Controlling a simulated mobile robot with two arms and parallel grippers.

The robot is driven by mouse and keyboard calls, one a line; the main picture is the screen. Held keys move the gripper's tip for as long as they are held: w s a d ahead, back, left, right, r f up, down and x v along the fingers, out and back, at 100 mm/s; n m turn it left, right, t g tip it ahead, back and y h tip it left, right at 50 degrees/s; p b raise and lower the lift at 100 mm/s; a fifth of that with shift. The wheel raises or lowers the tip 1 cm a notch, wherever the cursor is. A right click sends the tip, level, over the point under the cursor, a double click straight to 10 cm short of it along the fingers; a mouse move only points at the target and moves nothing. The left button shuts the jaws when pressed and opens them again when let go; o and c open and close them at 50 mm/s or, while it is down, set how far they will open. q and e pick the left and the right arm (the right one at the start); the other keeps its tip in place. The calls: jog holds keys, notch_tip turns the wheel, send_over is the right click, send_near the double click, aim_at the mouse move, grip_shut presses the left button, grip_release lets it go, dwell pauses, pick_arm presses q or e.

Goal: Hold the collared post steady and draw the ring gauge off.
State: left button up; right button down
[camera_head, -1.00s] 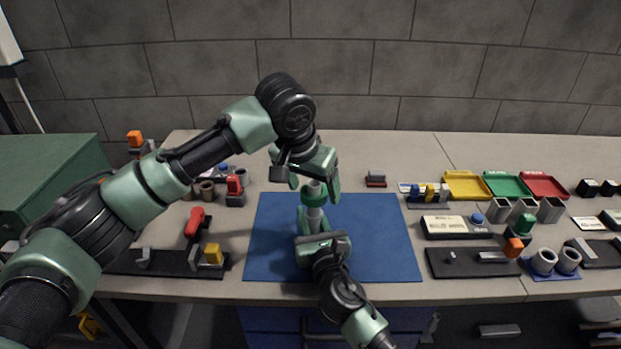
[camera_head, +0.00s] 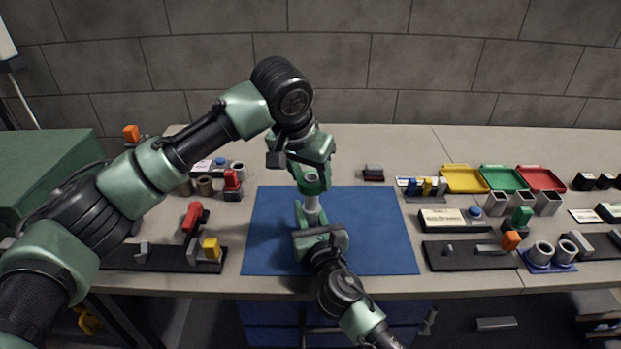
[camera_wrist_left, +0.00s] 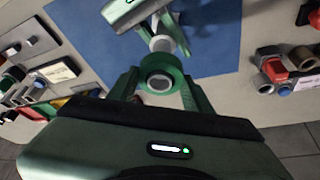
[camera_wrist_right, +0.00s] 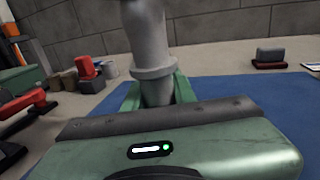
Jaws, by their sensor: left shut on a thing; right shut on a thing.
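The collared post (camera_head: 312,206) is grey and stands upright over the blue mat. My right gripper (camera_head: 321,238) is shut on it low down; the right wrist view shows the post (camera_wrist_right: 148,40) rising from the jaws, its collar (camera_wrist_right: 155,72) just above them. The ring gauge (camera_head: 312,184) is a green ring, high at the post's top. My left gripper (camera_head: 312,176) is shut on it from above. In the left wrist view the ring (camera_wrist_left: 162,66) sits between the fingers, with grey showing through its hole. I cannot tell whether the post's tip is still inside the ring.
The blue mat (camera_head: 385,235) is clear around the post. A black fixture board (camera_head: 150,258) with red and yellow parts lies left, and another black board (camera_head: 465,258) right. Yellow (camera_head: 463,180), green and red trays stand at the back right.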

pick_arm(q)
notch_tip(320, 180, up, 11)
jog(key=shift+f, duration=0.15)
dwell(2.1)
pick_arm(e)
jog(key=c, duration=1.1)
grip_release()
jog(key=shift+o, duration=0.2)
